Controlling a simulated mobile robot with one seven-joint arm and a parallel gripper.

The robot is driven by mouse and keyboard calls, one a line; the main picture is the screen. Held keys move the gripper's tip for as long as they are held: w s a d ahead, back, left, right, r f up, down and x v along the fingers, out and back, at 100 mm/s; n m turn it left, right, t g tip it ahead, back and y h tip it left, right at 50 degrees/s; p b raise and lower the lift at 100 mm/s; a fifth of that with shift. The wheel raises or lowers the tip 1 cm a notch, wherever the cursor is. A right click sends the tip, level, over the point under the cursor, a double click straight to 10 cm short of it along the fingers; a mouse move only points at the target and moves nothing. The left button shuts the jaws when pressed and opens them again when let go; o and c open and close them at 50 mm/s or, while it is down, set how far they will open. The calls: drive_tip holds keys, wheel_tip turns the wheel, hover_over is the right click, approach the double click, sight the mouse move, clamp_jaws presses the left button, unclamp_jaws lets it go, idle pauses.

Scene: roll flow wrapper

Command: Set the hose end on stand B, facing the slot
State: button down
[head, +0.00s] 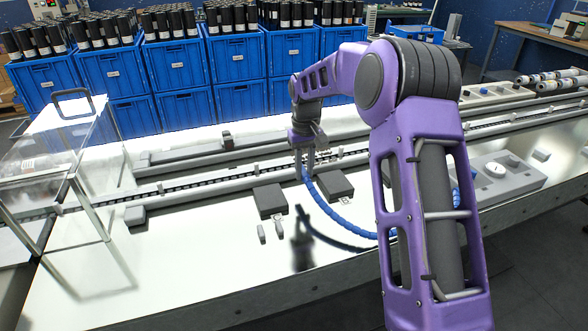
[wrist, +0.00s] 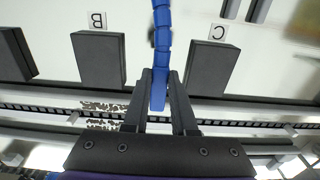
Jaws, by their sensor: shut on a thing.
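My gripper (head: 304,168) is shut on the end of the blue hose (head: 330,212). In the wrist view, the two fingers (wrist: 160,78) clasp the hose end (wrist: 158,95) from both sides. The hose trails toward my side of the bench and passes behind my arm. Stand B, a dark block (wrist: 100,58), lies left of the fingers in the wrist view, beside its B card (wrist: 97,20). It is the right-hand block (head: 335,185) in the head view. The hose end is beside it, apart, between B and the C block (wrist: 208,68). I cannot make out the slot.
The C block (head: 270,201) is left of my gripper in the head view. Another dark block (wrist: 15,55) shows at the wrist view's left edge. A conveyor rail (head: 210,177) runs behind. Small grey pieces (head: 262,233) lie in front.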

drive_tip(key=p, duration=0.3)
hover_over(338, 185)
drive_tip(key=shift+w, duration=0.15)
idle(0.3)
drive_tip(key=shift+r+p, duration=0.1)
drive_tip(key=shift+p, duration=0.2)
drive_tip(key=shift+f, duration=0.2)
drive_tip(key=shift+f+b, duration=1.1)
drive_tip(key=shift+f, duration=0.9)
drive_tip(key=shift+f, duration=0.35)
drive_tip(key=c, duration=0.6)
unclamp_jaws()
drive_tip(key=shift+c, duration=0.2)
